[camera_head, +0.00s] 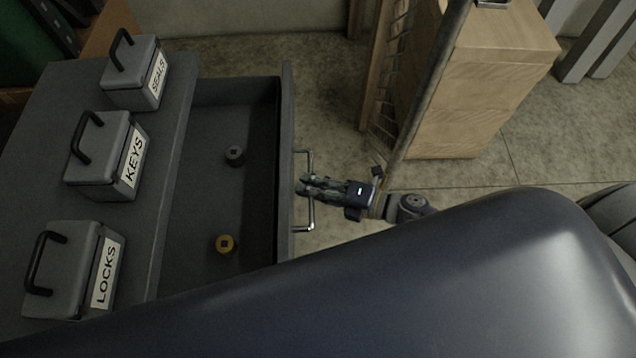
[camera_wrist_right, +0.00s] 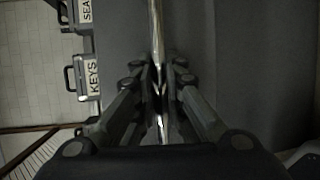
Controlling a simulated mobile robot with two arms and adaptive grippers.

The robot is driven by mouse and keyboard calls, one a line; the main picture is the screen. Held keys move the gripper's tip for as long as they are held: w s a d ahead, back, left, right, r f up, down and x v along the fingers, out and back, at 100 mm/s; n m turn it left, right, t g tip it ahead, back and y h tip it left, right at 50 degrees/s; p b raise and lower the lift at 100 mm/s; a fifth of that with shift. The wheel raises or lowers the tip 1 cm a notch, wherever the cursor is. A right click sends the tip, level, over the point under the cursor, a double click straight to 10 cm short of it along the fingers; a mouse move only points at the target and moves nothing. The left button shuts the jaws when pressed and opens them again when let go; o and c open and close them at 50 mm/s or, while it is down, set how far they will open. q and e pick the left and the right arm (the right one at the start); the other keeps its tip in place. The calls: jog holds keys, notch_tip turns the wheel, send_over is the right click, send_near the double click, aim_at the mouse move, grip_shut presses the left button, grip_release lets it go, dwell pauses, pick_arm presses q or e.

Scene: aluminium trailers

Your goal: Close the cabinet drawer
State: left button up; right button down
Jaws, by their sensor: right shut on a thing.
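The grey cabinet drawer (camera_head: 220,130) stands open, pulled out to the right of the cabinet top in the head view. Its front panel carries a bar handle (camera_head: 311,222). My right gripper (camera_head: 304,184) is at the middle of the handle, shut on its bar. In the right wrist view the shiny handle bar (camera_wrist_right: 156,60) runs between the closed fingers, with the drawer front (camera_wrist_right: 230,60) behind it. My left gripper is not in view.
Three lidded grey boxes stand on the cabinet top (camera_head: 60,90): SEALS (camera_head: 130,80), KEYS (camera_head: 100,160) and LOCKS (camera_head: 65,270). A wooden crate (camera_head: 480,90) stands at the back right with a mesh panel beside it. Floor shows right of the drawer.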

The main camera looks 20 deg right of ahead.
send_over(216, 202)
jog(key=shift+s+d, duration=0.1)
jog(key=shift+r, duration=0.1)
dwell(0.4)
jog(key=c, duration=1.7)
grip_release()
jog(key=shift+a, duration=0.2)
jog(key=shift+o, duration=0.2)
jog(key=v, duration=1.2)
